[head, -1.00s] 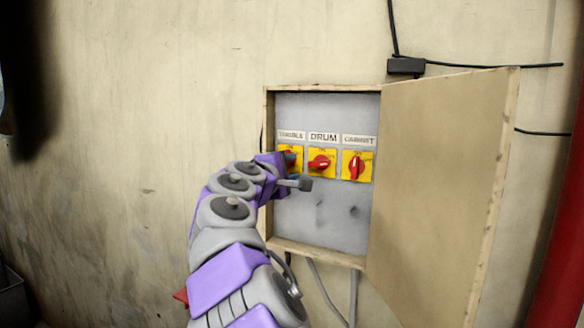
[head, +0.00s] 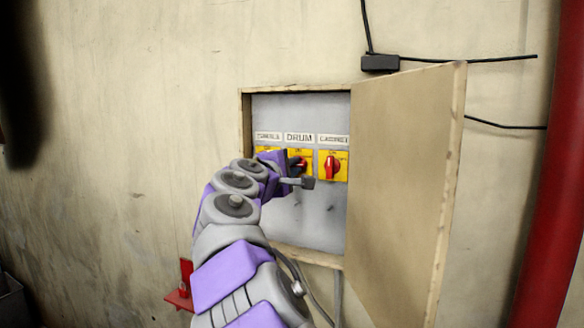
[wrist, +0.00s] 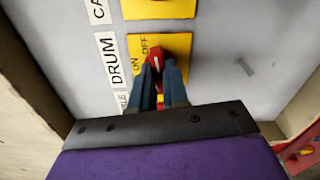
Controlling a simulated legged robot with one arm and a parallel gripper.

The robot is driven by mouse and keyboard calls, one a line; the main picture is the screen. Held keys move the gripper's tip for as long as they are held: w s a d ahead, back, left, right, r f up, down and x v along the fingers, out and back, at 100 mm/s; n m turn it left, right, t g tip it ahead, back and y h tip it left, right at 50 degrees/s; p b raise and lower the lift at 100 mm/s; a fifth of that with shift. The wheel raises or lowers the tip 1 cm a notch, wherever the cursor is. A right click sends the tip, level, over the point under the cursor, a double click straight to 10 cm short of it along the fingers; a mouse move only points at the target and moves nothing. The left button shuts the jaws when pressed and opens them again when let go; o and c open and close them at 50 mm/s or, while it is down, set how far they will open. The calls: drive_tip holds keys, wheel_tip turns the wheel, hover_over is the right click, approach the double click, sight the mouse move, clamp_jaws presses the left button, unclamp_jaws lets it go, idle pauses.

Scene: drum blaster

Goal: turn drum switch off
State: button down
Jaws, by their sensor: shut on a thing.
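The drum switch is a red knob (wrist: 154,58) on a yellow plate marked ON and OFF, under the DRUM label (wrist: 110,61). In the head view the knob (head: 301,165) is partly hidden by my gripper. In the wrist view my gripper (wrist: 161,68) has its two dark fingers shut on the red knob, one on each side. The wrist view is rotated, with the label to the left of the plate. The knob's exact angle is hard to tell behind the fingers.
The cabinet switch (head: 333,167) is just right of the drum switch. Another yellow plate (head: 266,151) to the left is mostly hidden by my arm. The box's wooden door (head: 405,190) stands open at the right. A red pipe (head: 556,190) runs up the far right.

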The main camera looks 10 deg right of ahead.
drive_tip(key=shift+f, duration=0.25)
drive_tip(key=shift+w+m+b, duration=0.1)
drive_tip(key=shift+m+b, duration=0.65)
drive_tip(key=shift+m, duration=0.25)
drive_tip(key=c, duration=1.4)
unclamp_jaws()
drive_tip(key=shift+c, duration=0.2)
drive_tip(key=o, duration=0.3)
drive_tip(key=shift+a, duration=0.3)
drive_tip(key=shift+r, duration=0.1)
drive_tip(key=shift+s, duration=0.2)
